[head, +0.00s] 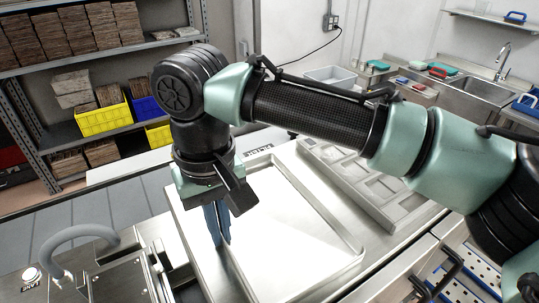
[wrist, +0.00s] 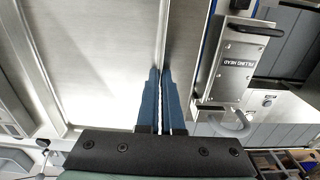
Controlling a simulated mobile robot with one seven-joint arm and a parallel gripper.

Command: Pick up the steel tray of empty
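A wide, shallow steel tray (head: 300,225) with a raised rim lies on the bench in the head view, and its inside looks bare. Its bright floor and rim also fill the left of the wrist view (wrist: 90,60). My gripper (head: 224,240) points down at the tray's left side, with blue fingers. In the wrist view my fingertips (wrist: 161,72) are nearly together, one on each side of the tray's thin rim, and look shut on it. The exact contact is hidden between the fingers.
A grey compartmented mould tray (head: 375,185) sits on the bench right of the steel tray. A machine labelled FILLING HEAD (wrist: 235,65) stands close to the right of my fingers. Shelves with yellow bins (head: 104,118) are at the back left, a sink (head: 485,90) at the back right.

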